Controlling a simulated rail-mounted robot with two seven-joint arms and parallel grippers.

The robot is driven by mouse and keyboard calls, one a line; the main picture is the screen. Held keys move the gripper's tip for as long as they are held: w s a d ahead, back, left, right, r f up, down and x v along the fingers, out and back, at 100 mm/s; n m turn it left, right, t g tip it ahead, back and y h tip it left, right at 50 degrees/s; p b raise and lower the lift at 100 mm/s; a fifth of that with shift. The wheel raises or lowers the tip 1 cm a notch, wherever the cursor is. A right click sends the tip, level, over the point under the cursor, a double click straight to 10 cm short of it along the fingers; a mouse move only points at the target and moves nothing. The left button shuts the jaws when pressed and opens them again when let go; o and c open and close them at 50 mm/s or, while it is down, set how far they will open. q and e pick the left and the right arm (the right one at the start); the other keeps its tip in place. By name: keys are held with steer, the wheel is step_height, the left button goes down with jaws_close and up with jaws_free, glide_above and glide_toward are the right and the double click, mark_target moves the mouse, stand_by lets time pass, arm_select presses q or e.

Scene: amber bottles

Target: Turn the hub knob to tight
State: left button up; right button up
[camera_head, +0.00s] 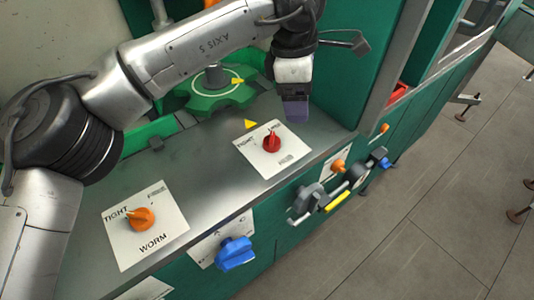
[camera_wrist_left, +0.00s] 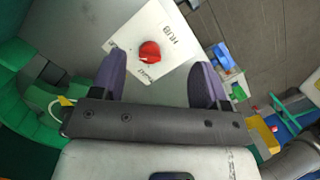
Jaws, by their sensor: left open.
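The hub knob (camera_head: 271,144) is red and sits on a white label plate (camera_head: 262,165) on the grey bench top. TIGHT is printed at the plate's left side in the head view. The knob's raised ridge points toward the plate's far edge there, not straight at TIGHT. My left gripper (camera_head: 296,112) is above the bench, just beyond and right of the knob, pointing down. In the left wrist view the knob (camera_wrist_left: 150,51) lies ahead of the two open purple fingers (camera_wrist_left: 158,80), apart from them. The plate reads HUB there. My right gripper is not in view.
An orange knob (camera_head: 141,219) sits on a plate marked WORM at the near left. A green hub wheel (camera_head: 212,92) stands behind the bench. A blue knob (camera_head: 235,253) and grey handles (camera_head: 307,203) stick out from the green front panel.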

arm_select(q)
steer(key=r+y+b, duration=0.1)
steer(key=r+y, duration=0.1)
glide_above(272, 137)
steer(key=shift+n+t, duration=0.3)
step_height(272, 137, down, 12)
steer(key=b, duration=0.5)
steer(key=shift+r, duration=0.1)
steer(key=shift+f, duration=0.95)
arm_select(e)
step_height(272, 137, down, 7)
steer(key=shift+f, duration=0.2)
arm_select(q)
steer(key=shift+c, duration=0.2)
